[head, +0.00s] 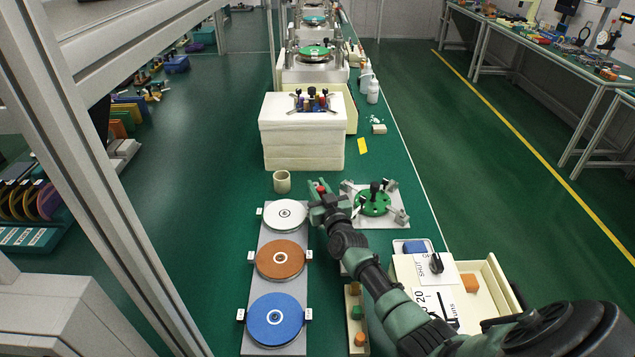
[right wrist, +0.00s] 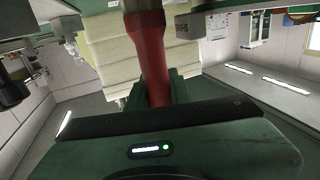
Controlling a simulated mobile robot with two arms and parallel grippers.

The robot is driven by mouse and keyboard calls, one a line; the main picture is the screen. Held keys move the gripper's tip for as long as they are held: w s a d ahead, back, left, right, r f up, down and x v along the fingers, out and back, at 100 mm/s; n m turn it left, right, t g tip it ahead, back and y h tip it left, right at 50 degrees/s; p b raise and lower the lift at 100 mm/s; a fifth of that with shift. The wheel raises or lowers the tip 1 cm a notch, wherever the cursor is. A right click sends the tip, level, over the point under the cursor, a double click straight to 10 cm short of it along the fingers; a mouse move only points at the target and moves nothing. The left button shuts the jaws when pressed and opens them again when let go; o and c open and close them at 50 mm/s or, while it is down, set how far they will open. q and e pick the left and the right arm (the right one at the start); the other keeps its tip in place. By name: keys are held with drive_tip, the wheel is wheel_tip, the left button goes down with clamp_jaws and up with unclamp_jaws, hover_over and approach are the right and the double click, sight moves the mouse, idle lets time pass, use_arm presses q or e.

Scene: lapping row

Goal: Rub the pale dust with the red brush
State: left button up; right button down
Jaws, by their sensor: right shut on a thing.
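My right gripper (head: 318,196) reaches forward over the bench, close to the right edge of the white disc (head: 286,213). It is shut on the red brush (head: 321,187), of which only a small red part shows in the head view. In the right wrist view the brush's red handle (right wrist: 148,60) stands between the fingers; its bristles cannot be made out. Small pale specks, perhaps the pale dust (head: 375,119), lie on the green bench farther back, beside a small cream block. The brush is well apart from them. My left gripper is not in view.
Orange (head: 281,259) and blue (head: 275,319) discs sit on the grey plate with the white one. A cream cup (head: 282,181), a stack of cream slabs (head: 302,146) and a green-disc fixture (head: 374,202) stand near the gripper. A yellow card (head: 362,146) lies beyond.

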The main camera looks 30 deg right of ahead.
drive_tip(key=shift+s+a+r+p, duration=0.1)
drive_tip(key=shift+s+a+p, duration=0.3)
drive_tip(key=shift+s+p, duration=0.2)
drive_tip(key=shift+s+a+p, duration=0.3)
drive_tip(key=shift+s+p, duration=0.05)
drive_tip(key=shift+s, duration=0.15)
drive_tip(key=shift+s+a+p, duration=0.25)
drive_tip(key=shift+s+p, duration=0.1)
drive_tip(key=shift+s, duration=0.1)
drive_tip(key=s+a+p, duration=0.2)
drive_tip(key=s, duration=0.1)
drive_tip(key=shift+f, duration=0.2)
wheel_tip(320, 180, up, 6)
drive_tip(key=p, duration=0.6)
drive_tip(key=shift+d+r, duration=0.1)
